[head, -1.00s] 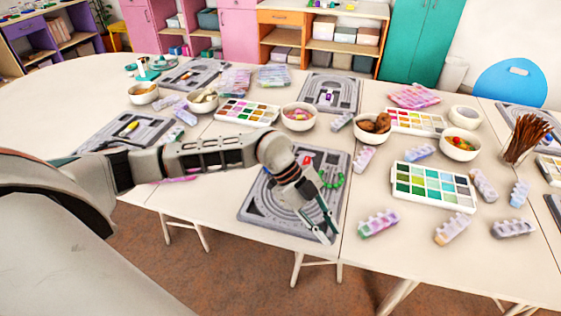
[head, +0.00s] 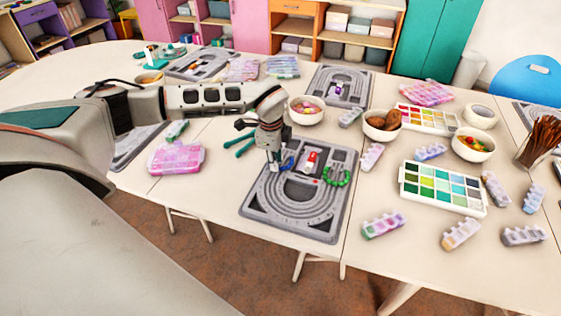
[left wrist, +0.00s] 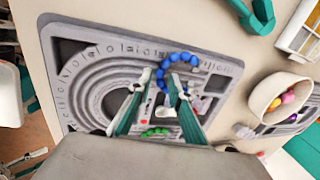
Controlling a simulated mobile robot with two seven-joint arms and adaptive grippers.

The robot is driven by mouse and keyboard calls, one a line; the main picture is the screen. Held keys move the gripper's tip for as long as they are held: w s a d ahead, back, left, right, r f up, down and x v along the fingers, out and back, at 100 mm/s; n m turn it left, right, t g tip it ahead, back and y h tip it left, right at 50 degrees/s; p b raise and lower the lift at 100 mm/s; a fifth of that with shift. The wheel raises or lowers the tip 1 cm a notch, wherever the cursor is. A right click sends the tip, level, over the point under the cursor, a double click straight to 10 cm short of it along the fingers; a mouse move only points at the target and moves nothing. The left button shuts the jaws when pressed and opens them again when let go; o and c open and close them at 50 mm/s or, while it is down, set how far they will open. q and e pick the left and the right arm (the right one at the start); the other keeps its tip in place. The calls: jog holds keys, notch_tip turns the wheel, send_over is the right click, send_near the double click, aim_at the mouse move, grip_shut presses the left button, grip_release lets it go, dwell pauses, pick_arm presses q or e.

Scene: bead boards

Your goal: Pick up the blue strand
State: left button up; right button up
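The blue strand (head: 287,163) is a curved row of round beads at the back of the grey bead board (head: 318,225), partly hidden by my gripper in the head view. It shows more fully in the left wrist view (left wrist: 181,57), arching beyond my fingertips with one part running down between them. My left gripper (head: 275,160) points down over the back left of the board. In the left wrist view the left gripper (left wrist: 162,80) has its two teal fingers apart, one on each side of part of the strand. Whether they touch the beads cannot be told. My right gripper is out of view.
A green strand (head: 338,178) lies right of a small red and white item (head: 311,160) on the same board. A teal tool (head: 240,146) lies left of my gripper. A pink box (head: 176,158) and a bowl (head: 306,112) are nearby.

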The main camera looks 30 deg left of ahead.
pick_arm(q)
jog(key=shift+w+f, duration=0.25)
jog(key=shift+f, duration=0.8)
grip_shut()
jog(key=shift+r, duration=0.1)
